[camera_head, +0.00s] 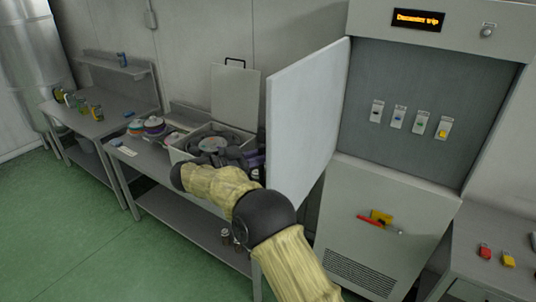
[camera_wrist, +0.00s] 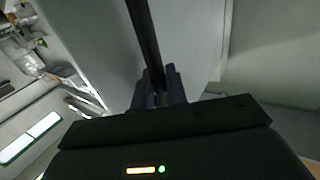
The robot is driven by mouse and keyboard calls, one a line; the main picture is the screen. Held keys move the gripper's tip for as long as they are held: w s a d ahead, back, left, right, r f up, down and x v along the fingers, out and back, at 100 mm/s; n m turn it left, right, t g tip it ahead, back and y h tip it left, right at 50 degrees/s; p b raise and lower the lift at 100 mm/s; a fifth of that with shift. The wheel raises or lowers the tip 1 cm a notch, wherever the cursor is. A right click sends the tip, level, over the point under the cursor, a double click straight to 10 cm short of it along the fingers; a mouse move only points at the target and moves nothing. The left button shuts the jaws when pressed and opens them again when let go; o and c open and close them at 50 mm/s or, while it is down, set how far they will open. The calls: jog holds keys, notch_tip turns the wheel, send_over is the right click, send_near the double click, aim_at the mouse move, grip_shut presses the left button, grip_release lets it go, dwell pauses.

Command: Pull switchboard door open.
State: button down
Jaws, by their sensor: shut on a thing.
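The switchboard door (camera_head: 305,125) is a pale grey panel. It stands swung wide out from the left side of the grey switchboard cabinet (camera_head: 375,225), and the recess behind it is exposed. In the wrist view my gripper (camera_wrist: 158,88) is shut on a dark bar handle (camera_wrist: 146,40), which runs along the door's pale face (camera_wrist: 190,45). In the head view my arm reaches to the door's left side, and the fingertips and handle are hidden behind the panel.
The recess has several small switches (camera_head: 397,117), and a lit display (camera_head: 418,19) sits above. A steel bench (camera_head: 190,220) with an open crate (camera_head: 183,154) stands close behind my arm. Green floor (camera_head: 80,250) is clear at left.

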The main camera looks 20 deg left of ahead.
jog(key=shift+w+a+r+p, duration=0.1)
jog(key=shift+w+a+p, duration=0.15)
jog(key=shift+a, duration=0.4)
jog(key=c, duration=1.5)
grip_release()
jog(key=shift+s, duration=0.1)
jog(key=b+v, duration=0.1)
jog(key=v, duration=1)
jog(key=shift+a, duration=0.3)
